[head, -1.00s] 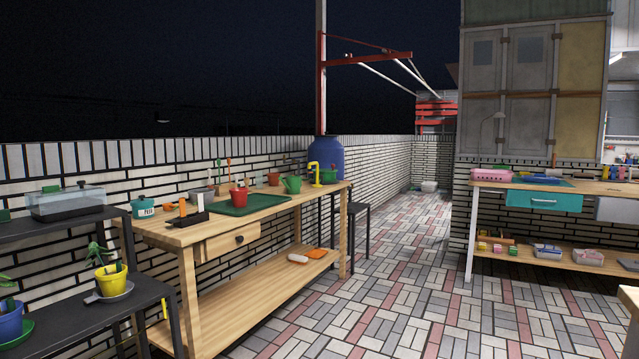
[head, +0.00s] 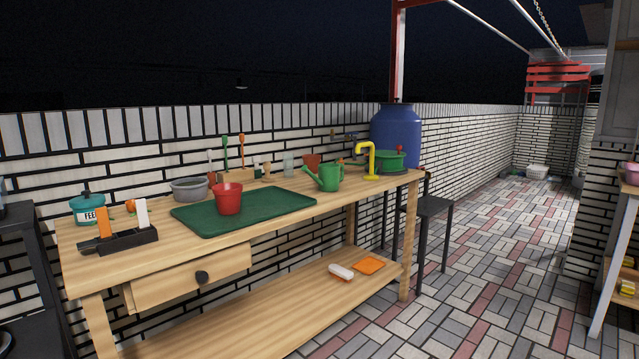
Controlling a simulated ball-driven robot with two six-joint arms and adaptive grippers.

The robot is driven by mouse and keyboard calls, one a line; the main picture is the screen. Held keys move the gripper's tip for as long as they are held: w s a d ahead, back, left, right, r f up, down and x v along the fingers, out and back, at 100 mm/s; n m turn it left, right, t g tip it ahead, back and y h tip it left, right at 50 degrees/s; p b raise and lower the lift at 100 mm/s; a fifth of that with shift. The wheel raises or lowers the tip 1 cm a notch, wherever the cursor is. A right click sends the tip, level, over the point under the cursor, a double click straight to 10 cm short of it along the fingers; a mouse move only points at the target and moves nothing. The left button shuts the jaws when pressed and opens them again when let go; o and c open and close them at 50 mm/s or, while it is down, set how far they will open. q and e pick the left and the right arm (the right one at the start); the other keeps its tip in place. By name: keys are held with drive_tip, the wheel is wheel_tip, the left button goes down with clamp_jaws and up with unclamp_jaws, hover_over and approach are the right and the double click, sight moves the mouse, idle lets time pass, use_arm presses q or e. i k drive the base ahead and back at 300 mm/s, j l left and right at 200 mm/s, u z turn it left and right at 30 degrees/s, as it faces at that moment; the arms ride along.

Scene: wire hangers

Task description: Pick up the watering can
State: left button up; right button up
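The green watering can (head: 328,178) stands upright on the wooden bench (head: 240,249), right of the green mat, with its spout pointing left.
A red pot (head: 228,198) sits on the green mat (head: 275,203). A black tray (head: 119,241) and feed tin (head: 88,209) stand at the bench's left end. A green basin (head: 384,163) is behind the tap. A black stool (head: 432,208) is beside the bench; the paved floor (head: 490,260) at right is open.

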sight(329, 180)
drive_tip(key=i+l, duration=0.1)
drive_tip(key=i, duration=0.3)
drive_tip(key=i+l+u, duration=0.1)
drive_tip(key=i, duration=0.3)
drive_tip(key=i+l, duration=0.15)
drive_tip(key=i, duration=0.3)
